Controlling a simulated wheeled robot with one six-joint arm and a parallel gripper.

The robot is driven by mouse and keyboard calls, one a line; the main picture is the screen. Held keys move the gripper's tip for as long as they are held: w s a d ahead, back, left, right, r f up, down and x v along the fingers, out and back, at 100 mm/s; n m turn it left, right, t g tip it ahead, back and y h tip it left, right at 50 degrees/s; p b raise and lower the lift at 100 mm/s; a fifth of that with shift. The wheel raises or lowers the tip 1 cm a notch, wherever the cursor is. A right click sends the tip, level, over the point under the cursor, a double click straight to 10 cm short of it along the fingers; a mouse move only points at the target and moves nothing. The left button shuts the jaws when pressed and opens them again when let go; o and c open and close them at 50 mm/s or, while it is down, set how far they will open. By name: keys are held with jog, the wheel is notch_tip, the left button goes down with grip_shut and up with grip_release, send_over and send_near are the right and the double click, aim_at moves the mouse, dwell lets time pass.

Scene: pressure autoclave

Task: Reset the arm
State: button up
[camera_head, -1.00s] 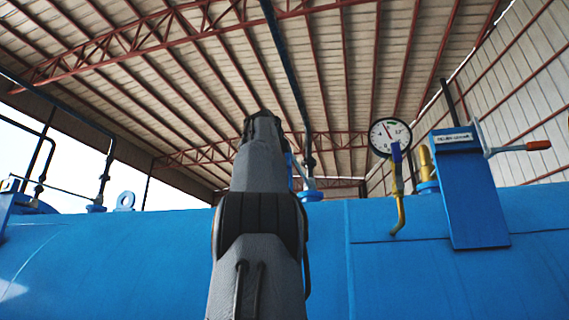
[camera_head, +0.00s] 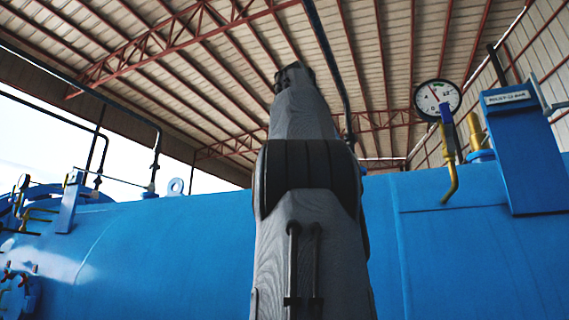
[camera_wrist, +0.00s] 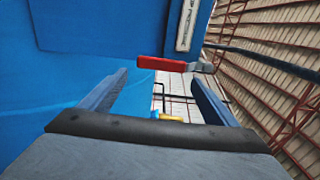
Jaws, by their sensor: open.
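In the wrist view my gripper (camera_wrist: 159,76) is open, its two blue-grey fingers apart with nothing held between them. A red handle (camera_wrist: 162,65) on a grey lever (camera_wrist: 200,67) shows just past the fingertips; I cannot tell the distance. In the head view my arm rises up the middle, and my gripper's fingers cannot be made out there. The lever (camera_head: 541,98) shows only in part at the right edge, beside a blue box (camera_head: 535,150) with a white label.
The large blue autoclave (camera_head: 150,250) spans the view behind my arm. A pressure gauge (camera_head: 437,98) on a blue and yellow pipe (camera_head: 449,150) stands right of my arm. Valves (camera_head: 20,285) and pipes are at left. Open air lies above, under the roof.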

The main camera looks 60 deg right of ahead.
jog(key=shift+w, duration=0.1)
